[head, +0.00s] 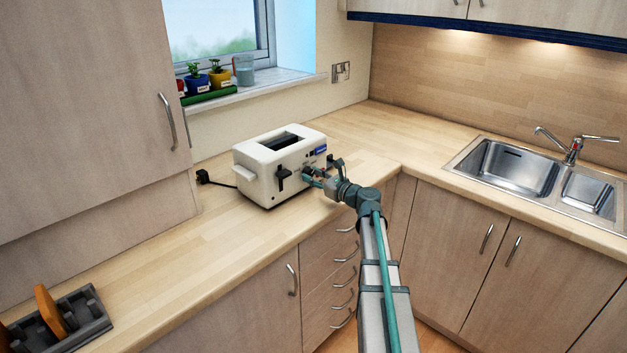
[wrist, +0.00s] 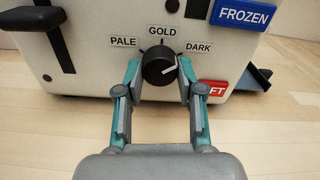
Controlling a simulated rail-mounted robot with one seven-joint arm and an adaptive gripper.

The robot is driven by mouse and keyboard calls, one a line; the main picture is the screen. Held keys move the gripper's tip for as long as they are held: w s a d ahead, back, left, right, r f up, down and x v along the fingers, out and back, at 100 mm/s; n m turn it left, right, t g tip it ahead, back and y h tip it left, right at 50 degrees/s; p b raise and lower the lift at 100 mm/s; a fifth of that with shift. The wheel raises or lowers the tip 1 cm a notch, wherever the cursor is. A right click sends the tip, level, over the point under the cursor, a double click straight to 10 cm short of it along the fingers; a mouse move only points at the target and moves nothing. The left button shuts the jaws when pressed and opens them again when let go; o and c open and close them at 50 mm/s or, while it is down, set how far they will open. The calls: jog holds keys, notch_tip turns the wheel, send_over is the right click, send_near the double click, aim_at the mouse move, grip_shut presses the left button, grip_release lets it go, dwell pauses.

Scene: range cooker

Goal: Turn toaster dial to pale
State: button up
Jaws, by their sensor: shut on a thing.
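The white toaster (head: 279,165) stands on the wooden counter, its dial side facing my arm. In the wrist view, the black dial (wrist: 159,68) sits below the labels PALE (wrist: 124,41), GOLD (wrist: 162,31) and DARK (wrist: 198,48). The dial's white pointer line points to the right and slightly up, toward the DARK side. My gripper (wrist: 159,80) is shut on the dial, with one finger on each side of it. In the head view my gripper (head: 312,175) is at the toaster's front, where the dial is hidden.
A blue FROZEN button (wrist: 243,14) and a red button (wrist: 212,90), partly covered by my right finger, are beside the dial. A black lever (wrist: 61,40) is at left. The sink (head: 517,168) is at right. Potted plants (head: 207,78) stand on the sill.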

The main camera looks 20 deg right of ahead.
jog(key=n+b, duration=0.6)
jog(key=shift+f+b, duration=0.25)
jog(key=shift+b, duration=0.15)
jog(key=n+b, duration=0.5)
jog(key=b, duration=0.1)
jog(key=shift+d+n, duration=0.1)
jog(key=shift+n, duration=0.2)
jog(key=n+b, duration=0.6)
jog(key=b, duration=0.1)
jog(key=shift+r, duration=0.1)
jog(key=n+b, duration=0.3)
jog(key=n, duration=0.1)
jog(key=shift+r+b, duration=0.1)
jog(key=shift+b, duration=0.3)
jog(key=shift+r+n+b, duration=0.15)
jog(key=shift+n+b, duration=0.5)
jog(key=shift+n, duration=0.25)
jog(key=o, duration=1.1)
jog(key=shift+o, duration=0.2)
